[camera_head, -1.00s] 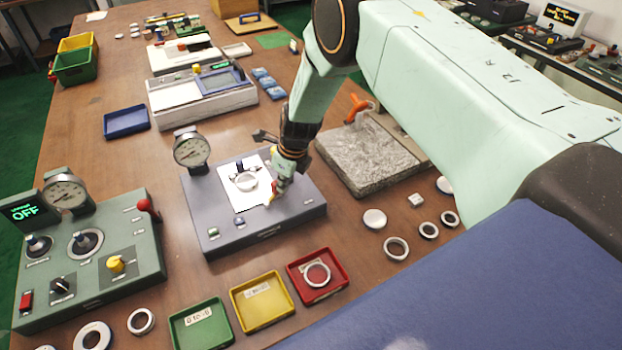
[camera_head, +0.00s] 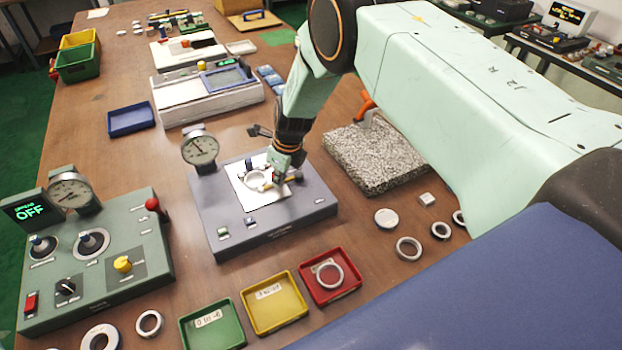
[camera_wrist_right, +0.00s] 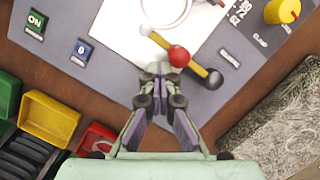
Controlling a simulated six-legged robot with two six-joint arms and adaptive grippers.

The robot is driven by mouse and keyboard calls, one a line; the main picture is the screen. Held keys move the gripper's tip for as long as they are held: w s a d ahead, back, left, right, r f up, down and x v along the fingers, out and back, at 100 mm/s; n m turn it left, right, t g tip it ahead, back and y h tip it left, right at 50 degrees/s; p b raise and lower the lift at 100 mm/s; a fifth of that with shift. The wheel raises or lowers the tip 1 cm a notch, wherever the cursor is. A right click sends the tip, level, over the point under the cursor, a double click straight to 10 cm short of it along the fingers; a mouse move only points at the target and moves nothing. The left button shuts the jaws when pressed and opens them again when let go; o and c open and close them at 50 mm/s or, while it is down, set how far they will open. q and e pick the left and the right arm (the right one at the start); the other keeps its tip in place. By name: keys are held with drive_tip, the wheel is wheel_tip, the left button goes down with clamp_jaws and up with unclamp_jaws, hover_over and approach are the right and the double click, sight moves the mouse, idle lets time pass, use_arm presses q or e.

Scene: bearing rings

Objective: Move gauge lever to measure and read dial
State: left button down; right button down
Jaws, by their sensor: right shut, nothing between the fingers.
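The gauge station is a blue-grey base (camera_head: 235,228) with a round dial (camera_head: 199,149) at its back left; the dial's reading is too small to tell. A metal ring (camera_wrist_right: 166,10) lies on the station's white plate (camera_wrist_right: 115,35). The gauge lever (camera_wrist_right: 153,39) is a brass-coloured bar with a red ball (camera_wrist_right: 179,56) and a black end. My right gripper (camera_head: 272,181) is over the station, shut and empty. In the right wrist view its fingertips (camera_wrist_right: 160,72) are just beside the lever near the red ball; contact cannot be told. My left gripper is out of view.
A green control box (camera_head: 100,270) with a dial and an "OFF" display stands left. Green (camera_head: 235,338), yellow (camera_head: 298,309) and red (camera_head: 355,287) trays line the front. Loose rings lie right, near a speckled stone slab (camera_head: 400,168). A yellow knob (camera_wrist_right: 281,11) sits on the station.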

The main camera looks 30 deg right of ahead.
drive_tip(key=shift+d+r, duration=0.1)
drive_tip(key=shift+r, duration=0.15)
drive_tip(key=shift+w+f, duration=0.1)
drive_tip(key=shift+w, duration=0.05)
idle(0.4)
